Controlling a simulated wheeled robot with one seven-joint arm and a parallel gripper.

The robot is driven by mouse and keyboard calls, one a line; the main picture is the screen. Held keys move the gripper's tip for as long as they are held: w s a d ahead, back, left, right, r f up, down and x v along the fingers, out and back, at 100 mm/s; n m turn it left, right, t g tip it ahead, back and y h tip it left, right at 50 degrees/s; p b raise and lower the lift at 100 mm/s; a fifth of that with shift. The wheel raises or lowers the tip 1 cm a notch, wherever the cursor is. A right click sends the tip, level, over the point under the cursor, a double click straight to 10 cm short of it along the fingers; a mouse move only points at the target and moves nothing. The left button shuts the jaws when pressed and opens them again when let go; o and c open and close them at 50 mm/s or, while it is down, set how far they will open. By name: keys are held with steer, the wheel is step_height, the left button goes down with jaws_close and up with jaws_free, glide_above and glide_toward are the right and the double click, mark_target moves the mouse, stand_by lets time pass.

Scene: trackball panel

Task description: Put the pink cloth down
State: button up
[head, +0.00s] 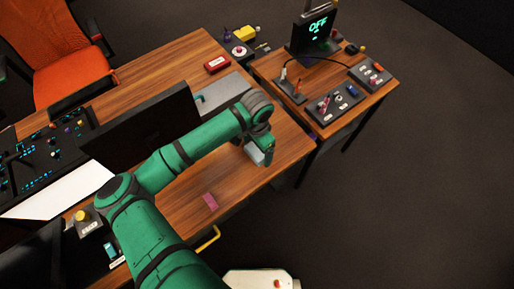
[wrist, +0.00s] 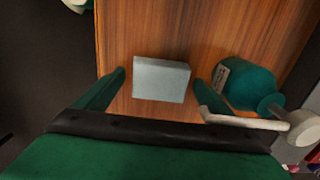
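The pink cloth (head: 210,201) shows in the head view as a small flat pink rectangle lying on the wooden desk, near its front edge. It is apart from my gripper and not in the wrist view. My gripper (head: 262,152) is over the right part of the desk, to the right of and farther back than the cloth. In the wrist view its two green fingers (wrist: 158,78) are spread, one on each side of a pale grey-blue block (wrist: 161,80). Gaps show between the block and both fingers. No cloth is between them.
A green container (wrist: 245,85) with a label and a pale handle-like part are close to the right finger. A dark monitor (head: 140,125) stands left of my arm. A red box (head: 217,64) lies farther back. A side table (head: 325,122) holds control panels and an "OFF" screen (head: 317,27).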

mark_target(257, 149)
steer(key=shift+w+r, duration=0.15)
step_height(257, 149, up, 11)
steer(key=shift+f, duration=0.2)
steer(key=shift+w+a, duration=0.1)
steer(key=shift+a, duration=0.05)
stand_by(0.6)
